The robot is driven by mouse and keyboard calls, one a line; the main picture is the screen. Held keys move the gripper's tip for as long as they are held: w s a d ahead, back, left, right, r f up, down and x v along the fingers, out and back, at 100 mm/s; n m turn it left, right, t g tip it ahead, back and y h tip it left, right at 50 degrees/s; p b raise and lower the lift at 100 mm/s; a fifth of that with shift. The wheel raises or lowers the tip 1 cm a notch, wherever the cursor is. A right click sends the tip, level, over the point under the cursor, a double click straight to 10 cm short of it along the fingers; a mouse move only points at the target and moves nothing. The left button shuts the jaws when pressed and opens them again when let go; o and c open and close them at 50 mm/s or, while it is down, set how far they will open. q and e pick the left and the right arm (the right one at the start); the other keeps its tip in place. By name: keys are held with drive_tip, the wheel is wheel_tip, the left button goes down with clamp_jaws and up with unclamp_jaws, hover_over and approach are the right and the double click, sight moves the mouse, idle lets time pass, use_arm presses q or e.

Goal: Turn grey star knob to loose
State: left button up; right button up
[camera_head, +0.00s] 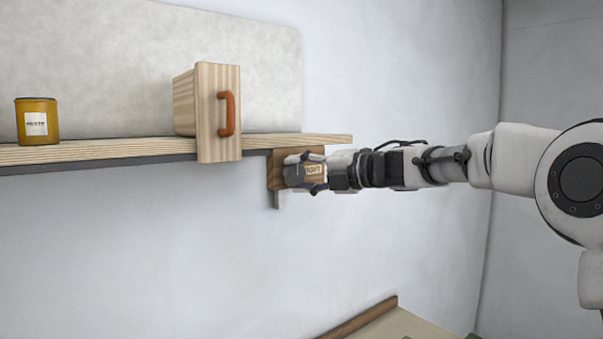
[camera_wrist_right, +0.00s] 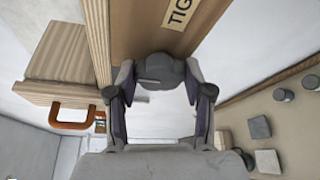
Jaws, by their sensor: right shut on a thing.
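The grey star knob (camera_wrist_right: 160,68) sits on a brown wooden block (camera_head: 277,170) under the right end of the shelf. It also shows in the head view (camera_head: 299,173). My right gripper (camera_head: 312,174) is shut on the knob, and in the wrist view its two fingers (camera_wrist_right: 158,98) lie on either side of it. The gripper partly covers the block and knob. My left gripper is not in view.
A plywood shelf (camera_head: 100,150) runs along the wall. On it are a yellow tin (camera_head: 37,121) and a wooden box with an orange handle (camera_head: 227,113). Grey blocks (camera_wrist_right: 267,161) and round pieces lie on a surface lower right in the wrist view. Space below the shelf is clear.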

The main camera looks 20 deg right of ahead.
drive_tip(key=shift+r, duration=0.25)
drive_tip(key=o, duration=0.8)
drive_tip(key=shift+w+f, duration=0.1)
drive_tip(key=shift+f, duration=0.05)
drive_tip(key=v, duration=1.1)
drive_tip(key=shift+s+d, duration=0.25)
drive_tip(key=shift+d, duration=0.05)
drive_tip(key=shift+s+d, duration=0.1)
drive_tip(key=shift+s, duration=0.05)
